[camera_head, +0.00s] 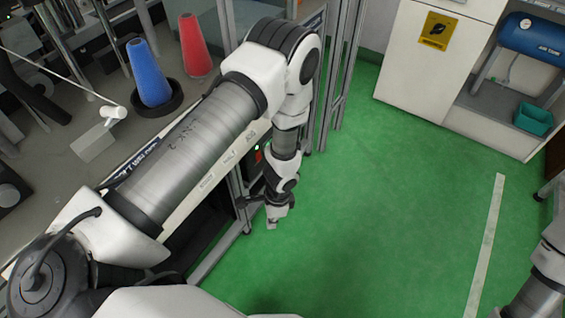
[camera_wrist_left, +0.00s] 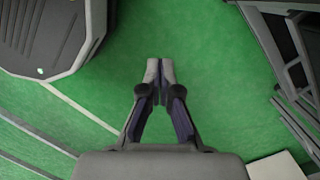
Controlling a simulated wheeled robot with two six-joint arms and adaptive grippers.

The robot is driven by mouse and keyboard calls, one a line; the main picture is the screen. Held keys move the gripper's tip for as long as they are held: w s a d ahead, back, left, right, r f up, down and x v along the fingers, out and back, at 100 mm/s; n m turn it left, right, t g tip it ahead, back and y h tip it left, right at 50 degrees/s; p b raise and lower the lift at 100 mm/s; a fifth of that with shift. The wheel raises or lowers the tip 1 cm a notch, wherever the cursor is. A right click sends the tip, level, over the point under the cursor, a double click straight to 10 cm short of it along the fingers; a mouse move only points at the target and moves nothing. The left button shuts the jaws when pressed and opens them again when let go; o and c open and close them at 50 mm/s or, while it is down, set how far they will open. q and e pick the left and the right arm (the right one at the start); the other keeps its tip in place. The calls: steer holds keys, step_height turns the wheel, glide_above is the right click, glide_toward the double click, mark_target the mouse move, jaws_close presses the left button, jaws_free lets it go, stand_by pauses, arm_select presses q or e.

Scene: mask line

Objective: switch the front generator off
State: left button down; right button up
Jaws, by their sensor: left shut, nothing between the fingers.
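My left gripper (camera_head: 272,222) hangs over the green floor at the right side of the machine, in the middle of the head view. Its two fingers are shut with nothing between them; their tips (camera_wrist_left: 160,70) meet in the left wrist view. A small red part (camera_head: 258,156) on a dark unit shows in the machine's frame, just behind my left forearm. It may be a switch on a generator, but it is too small to tell its position. My left arm hides much of the machine's side. My right gripper is out of view.
Metal posts (camera_head: 345,75) stand beside the machine, which carries a blue cone (camera_head: 148,72) and a red cone (camera_head: 194,45). Metal framing (camera_wrist_left: 281,50) lies right of the gripper in the wrist view. Open green floor (camera_head: 400,190) extends right, up to a white cabinet (camera_head: 425,85).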

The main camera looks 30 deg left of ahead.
mark_target(259, 156)
arm_select(q)
steer(key=w+a+f+m+y+b, duration=0.1)
steer(key=w+f+m+y+b, duration=0.15)
steer(key=w, duration=0.35)
steer(key=w+a+f+m+y+b, duration=0.1)
steer(key=w+a+f+m+b, duration=0.1)
steer(key=w+m+b, duration=0.3)
steer(key=w+a+r+m+t+y+b, duration=0.1)
steer(key=w+r+y, duration=0.3)
steer(key=w, duration=0.6)
step_height(259, 156, up, 2)
steer(key=shift+w+a+r+t+b, duration=0.2)
steer(key=shift+w+a+t+b, duration=0.25)
steer(key=shift+t, duration=0.35)
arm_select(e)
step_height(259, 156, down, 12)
arm_select(q)
steer(key=shift+s+a, duration=0.1)
steer(key=shift+a, duration=0.05)
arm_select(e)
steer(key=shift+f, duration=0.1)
arm_select(q)
steer(key=a+r+b+x, duration=0.1)
steer(key=x, duration=0.5)
steer(key=a+b+x, duration=0.1)
steer(key=b+x, duration=0.1)
steer(key=x, duration=0.5)
steer(key=shift+r, duration=0.35)
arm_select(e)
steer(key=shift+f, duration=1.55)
